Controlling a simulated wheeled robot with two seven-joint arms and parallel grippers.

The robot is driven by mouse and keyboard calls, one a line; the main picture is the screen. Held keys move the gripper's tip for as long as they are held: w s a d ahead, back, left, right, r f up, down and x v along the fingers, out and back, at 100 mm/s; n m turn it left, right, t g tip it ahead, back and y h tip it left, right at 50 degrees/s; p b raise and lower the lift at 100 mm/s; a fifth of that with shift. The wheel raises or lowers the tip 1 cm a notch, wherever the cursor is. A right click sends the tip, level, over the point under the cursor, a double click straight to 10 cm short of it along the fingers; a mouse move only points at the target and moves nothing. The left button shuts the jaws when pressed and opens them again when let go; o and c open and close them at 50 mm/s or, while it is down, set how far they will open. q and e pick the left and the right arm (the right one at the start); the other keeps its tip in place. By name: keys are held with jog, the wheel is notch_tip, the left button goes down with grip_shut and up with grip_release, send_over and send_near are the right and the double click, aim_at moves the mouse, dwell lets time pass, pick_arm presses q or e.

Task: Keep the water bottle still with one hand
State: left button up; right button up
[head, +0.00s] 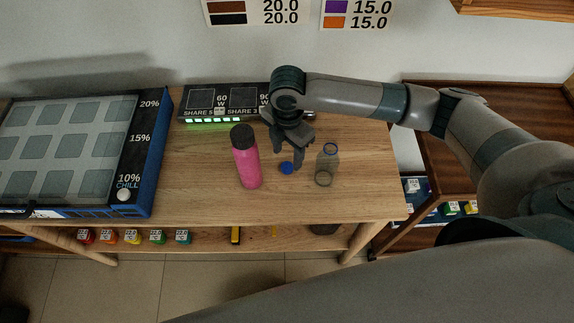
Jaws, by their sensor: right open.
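A pink bottle (246,165) with a dark cap stands on the wooden table. A clear, see-through bottle (326,168) with a blue ring at its open neck stands to the right of it. A small blue cap (286,168) shows between the two bottles. My right gripper (288,160) points down between the bottles, just by the blue cap. It is open, and I see nothing between its fingers. I cannot tell its exact height over the table. My left gripper is not in view.
A blue-framed chilling tray unit (151,150) fills the table's left side. A dark charging strip (197,104) with green lights lies along the back. The table front (290,208) is clear. Several small coloured boxes sit on the shelf below. A dark wood shelf (440,150) stands at right.

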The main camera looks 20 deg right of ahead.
aim_at(287, 166)
notch_tip(287, 166, down, 4)
jog(key=shift+r+p, duration=0.1)
jog(key=shift+p, duration=0.7)
jog(key=shift+f, duration=0.55)
jog(key=c, duration=1.1)
